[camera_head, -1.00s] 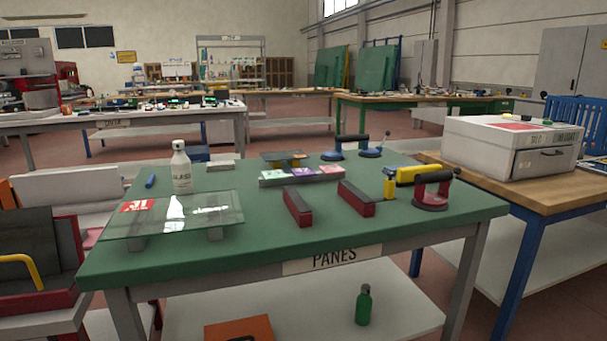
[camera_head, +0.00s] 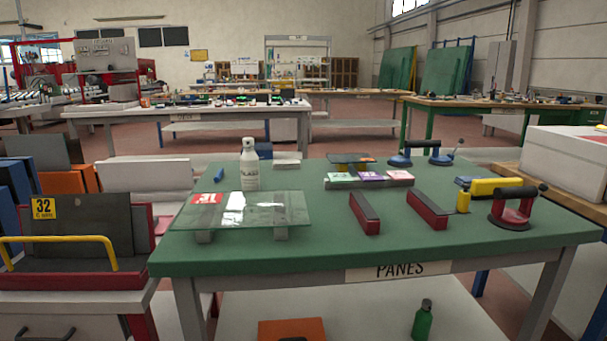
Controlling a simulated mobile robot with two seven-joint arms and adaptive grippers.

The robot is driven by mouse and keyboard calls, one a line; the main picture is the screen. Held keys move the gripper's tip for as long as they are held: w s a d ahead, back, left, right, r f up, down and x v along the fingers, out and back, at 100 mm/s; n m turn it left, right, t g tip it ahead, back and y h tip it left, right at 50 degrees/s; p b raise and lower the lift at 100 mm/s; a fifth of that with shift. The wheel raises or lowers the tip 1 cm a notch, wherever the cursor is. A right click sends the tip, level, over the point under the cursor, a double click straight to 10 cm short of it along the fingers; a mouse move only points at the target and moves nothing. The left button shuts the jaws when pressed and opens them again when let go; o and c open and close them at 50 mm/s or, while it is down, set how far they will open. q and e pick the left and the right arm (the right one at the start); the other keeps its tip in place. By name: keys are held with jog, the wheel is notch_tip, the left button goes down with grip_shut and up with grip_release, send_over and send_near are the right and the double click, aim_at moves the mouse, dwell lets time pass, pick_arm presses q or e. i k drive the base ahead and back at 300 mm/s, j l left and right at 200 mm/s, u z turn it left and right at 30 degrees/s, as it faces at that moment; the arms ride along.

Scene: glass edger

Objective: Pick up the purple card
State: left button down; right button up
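The purple card (camera_head: 372,176) sits in the middle of a row on a dark grey holder (camera_head: 400,184) on the green table. A green card (camera_head: 342,177) is to its left and a pinkish-white card (camera_head: 399,174) to its right. The row is toward the back of the table, behind two red and dark bars. Neither of my grippers shows in the head view.
The green table (camera_head: 330,255) also bears a glass pane (camera_head: 250,212) on blocks, a white bottle (camera_head: 249,165), red bars (camera_head: 364,212) (camera_head: 427,209), a yellow tool (camera_head: 490,186) and suction lifters (camera_head: 513,208) (camera_head: 427,152). A small pane stands behind the cards. A rack (camera_head: 75,265) is at left.

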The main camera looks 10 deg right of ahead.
aim_at(373, 176)
jog(key=i+l+u, duration=0.15)
jog(key=l+u, duration=0.65)
jog(key=l, duration=0.2)
jog(key=i, duration=0.05)
